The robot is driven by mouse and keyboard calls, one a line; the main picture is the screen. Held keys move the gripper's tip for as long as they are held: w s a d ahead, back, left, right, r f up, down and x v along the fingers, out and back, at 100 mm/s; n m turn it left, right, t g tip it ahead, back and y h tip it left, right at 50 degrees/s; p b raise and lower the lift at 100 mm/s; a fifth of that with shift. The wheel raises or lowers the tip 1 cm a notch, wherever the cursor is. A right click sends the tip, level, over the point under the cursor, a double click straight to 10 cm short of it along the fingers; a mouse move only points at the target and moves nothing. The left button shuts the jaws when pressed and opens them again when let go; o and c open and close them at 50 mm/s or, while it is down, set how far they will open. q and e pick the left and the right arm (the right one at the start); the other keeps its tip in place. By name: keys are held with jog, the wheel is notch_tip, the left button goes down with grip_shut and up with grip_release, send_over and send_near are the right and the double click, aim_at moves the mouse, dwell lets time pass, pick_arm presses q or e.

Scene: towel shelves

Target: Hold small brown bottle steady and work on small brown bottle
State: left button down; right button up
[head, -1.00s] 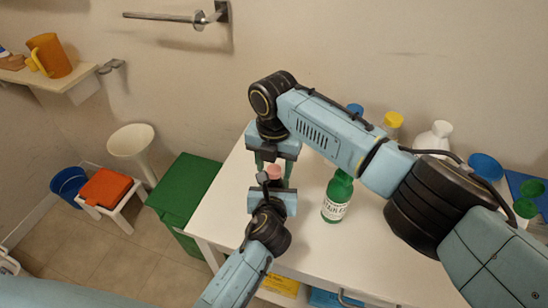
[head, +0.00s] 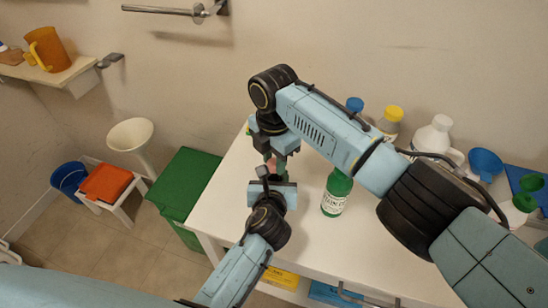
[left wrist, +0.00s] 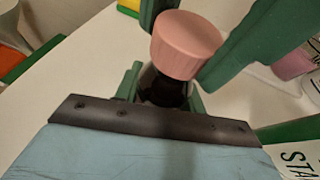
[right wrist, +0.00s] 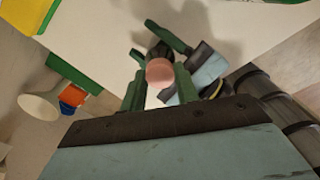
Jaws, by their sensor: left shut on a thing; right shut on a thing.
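The small brown bottle is between my two grippers, just above the white table. Its pink cap (left wrist: 186,45) shows clearly in the left wrist view, with a bit of the dark body (left wrist: 163,90) under it. My left gripper (head: 272,182) is shut on the body from below. My right gripper (head: 276,160) comes from above and is shut around the cap. In the right wrist view the cap (right wrist: 160,72) sits between the right fingers, with the left gripper's green fingers beyond. Most of the body is hidden by the fingers.
A green labelled bottle (head: 336,193) stands on the white table (head: 310,235), right of the grippers. Several bottles, including a yellow-capped one (head: 390,118), and a blue funnel (head: 486,163) line the back. A green bin (head: 185,188) stands left of the table.

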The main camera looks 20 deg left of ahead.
jog(key=m, duration=0.7)
jog(key=o, duration=1.1)
jog(key=shift+r, duration=2.25)
jog(key=shift+c, duration=0.3)
